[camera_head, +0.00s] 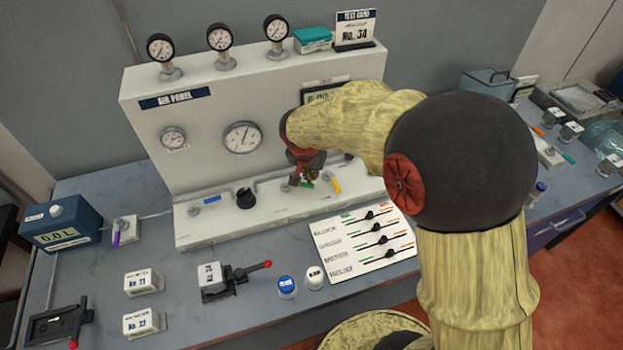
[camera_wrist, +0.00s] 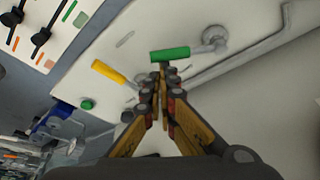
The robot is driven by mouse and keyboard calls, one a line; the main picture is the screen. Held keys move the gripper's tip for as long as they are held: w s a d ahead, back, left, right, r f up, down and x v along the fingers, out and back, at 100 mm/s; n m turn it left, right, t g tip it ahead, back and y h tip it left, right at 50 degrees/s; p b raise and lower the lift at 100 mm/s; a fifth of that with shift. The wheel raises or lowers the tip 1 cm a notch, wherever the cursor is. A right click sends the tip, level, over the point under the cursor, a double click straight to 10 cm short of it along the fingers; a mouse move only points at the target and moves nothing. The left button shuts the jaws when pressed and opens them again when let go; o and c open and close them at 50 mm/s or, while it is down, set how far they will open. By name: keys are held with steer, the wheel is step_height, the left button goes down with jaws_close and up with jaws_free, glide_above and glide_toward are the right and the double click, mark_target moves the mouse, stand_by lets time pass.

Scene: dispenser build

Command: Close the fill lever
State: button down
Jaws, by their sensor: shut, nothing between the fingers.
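The air panel (camera_head: 215,95) stands at the back of the bench, with several small levers on its sloped lower ledge. A green lever handle (camera_wrist: 170,54) with a silver pivot (camera_wrist: 213,40) lies just beyond my fingertips in the wrist view; it also shows in the head view (camera_head: 306,184). A yellow lever handle (camera_wrist: 108,71) is beside it, and a blue lever handle (camera_head: 211,199) is at the ledge's left. I cannot read which one is marked fill. My gripper (camera_wrist: 163,72) is shut and empty, its tips at the green handle's edge. Whether they touch it I cannot tell.
A black knob (camera_head: 245,198) stands on the ledge left of my gripper. A white board with black sliders (camera_head: 370,240) lies in front. A block with a red-tipped lever (camera_head: 225,282) and a blue 0.0 L display box (camera_head: 60,225) are further left.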

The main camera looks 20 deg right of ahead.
steer(key=s+m+b, duration=0.1)
steer(key=a+m+b, duration=0.1)
steer(key=b, duration=0.1)
steer(key=shift+s+f+m+g+h, duration=0.2)
steer(key=shift+s+m+g+h, duration=0.2)
steer(key=s+a+m+b, duration=0.1)
steer(key=m, duration=0.1)
steer(key=shift+s+a+r+m+g, duration=0.1)
steer(key=shift+s+a+m+g, duration=0.1)
steer(key=shift+m+g, duration=0.2)
steer(key=a+m, duration=0.1)
steer(key=m, duration=0.1)
steer(key=s+a+m+g+b, duration=0.1)
steer(key=shift+s+r+m+h, duration=0.1)
steer(key=shift+s+m+h, duration=0.1)
steer(key=shift+m+h, duration=0.2)
steer(key=shift+s+a, duration=0.2)
steer(key=shift+a, duration=0.35)
steer(key=shift+r, duration=0.15)
